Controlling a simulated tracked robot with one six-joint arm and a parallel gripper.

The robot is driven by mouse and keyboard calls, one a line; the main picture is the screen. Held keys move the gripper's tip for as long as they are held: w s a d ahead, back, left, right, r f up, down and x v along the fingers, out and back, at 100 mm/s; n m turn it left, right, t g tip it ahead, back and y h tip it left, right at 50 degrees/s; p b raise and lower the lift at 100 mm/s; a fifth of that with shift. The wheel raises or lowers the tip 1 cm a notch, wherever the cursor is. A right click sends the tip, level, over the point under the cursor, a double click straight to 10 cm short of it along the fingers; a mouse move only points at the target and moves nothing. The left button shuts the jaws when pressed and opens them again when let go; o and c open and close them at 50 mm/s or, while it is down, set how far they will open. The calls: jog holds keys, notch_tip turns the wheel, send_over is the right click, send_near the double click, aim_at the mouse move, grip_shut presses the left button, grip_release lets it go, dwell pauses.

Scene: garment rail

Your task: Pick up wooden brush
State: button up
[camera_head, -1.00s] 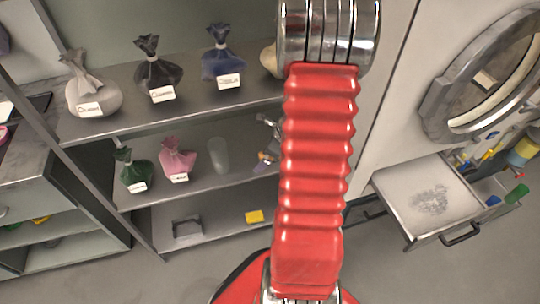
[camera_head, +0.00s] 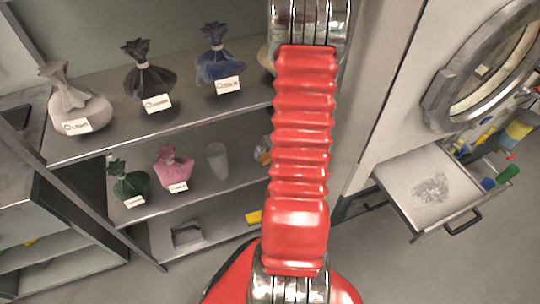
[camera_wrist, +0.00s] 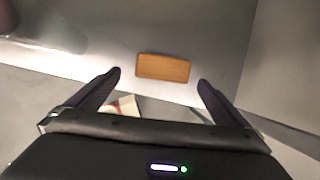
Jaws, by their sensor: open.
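A brown wooden block, which looks like the wooden brush (camera_wrist: 163,67), lies flat near the edge of a grey shelf in the wrist view. Its long side runs across the picture. My gripper (camera_wrist: 160,78) is open, with one dark finger on each side and lower in the picture than the block. Nothing is between the fingers' tips but the block's lower edge and shelf. In the head view my red arm hides the gripper and part of the shelves. I cannot tell the brush there.
Shelves hold tied bags, such as a black one (camera_head: 149,78) and a pink one (camera_head: 173,167), and a frosted glass (camera_head: 217,160). A yellow block (camera_head: 254,217) lies on the lowest shelf. An open drawer (camera_head: 398,180) juts out at right, below a round door (camera_head: 487,65).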

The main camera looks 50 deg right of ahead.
jog(key=shift+s+d, duration=0.1)
jog(key=shift+s, duration=0.05)
jog(key=shift+x, duration=1.1)
jog(key=shift+d+f, duration=0.1)
jog(key=shift+f, duration=0.05)
jog(key=shift+x, duration=2.5)
jog(key=shift+c, duration=0.6)
jog(key=c, duration=0.9)
jog(key=shift+o, duration=0.2)
